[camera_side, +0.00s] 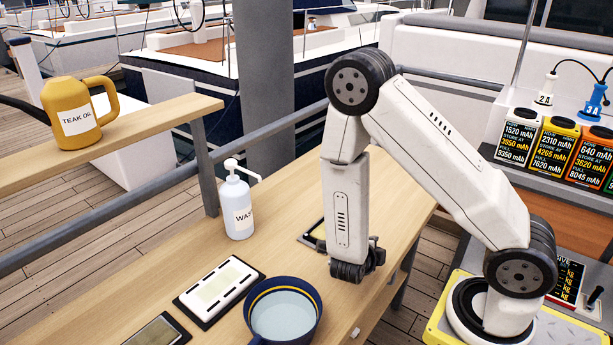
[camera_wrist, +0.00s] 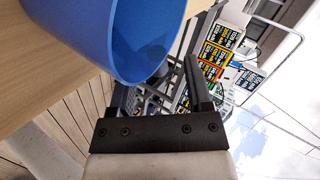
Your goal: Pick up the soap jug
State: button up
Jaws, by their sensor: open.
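A white pump bottle (camera_side: 239,207) with a label starting "WAS" stands upright on the wooden bench, left of my arm in the side view; it looks like the soap jug. A yellow jug (camera_side: 72,113) labelled "TEAK OIL" stands on a raised plank at the far left. My gripper (camera_side: 358,268) is low over the bench, right of the bottle and apart from it. In the wrist view my gripper (camera_wrist: 152,68) is open, with nothing seen held. The bottle does not show in the wrist view.
A blue bucket (camera_side: 257,334) with pale liquid stands at the bench's front; it looms close to my fingers in the wrist view (camera_wrist: 90,25). A white-framed panel (camera_side: 218,289) lies left of it. Battery packs (camera_side: 555,150) stand at the right. Bench around the bottle is clear.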

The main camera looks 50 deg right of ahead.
dwell(0.3)
grip_shut()
jog(key=shift+r, duration=0.25)
notch_tip(320, 180, up, 10)
jog(key=shift+f, duration=0.2)
dwell(0.9)
dwell(0.4)
jog(key=c, duration=0.7)
grip_release()
grip_shut()
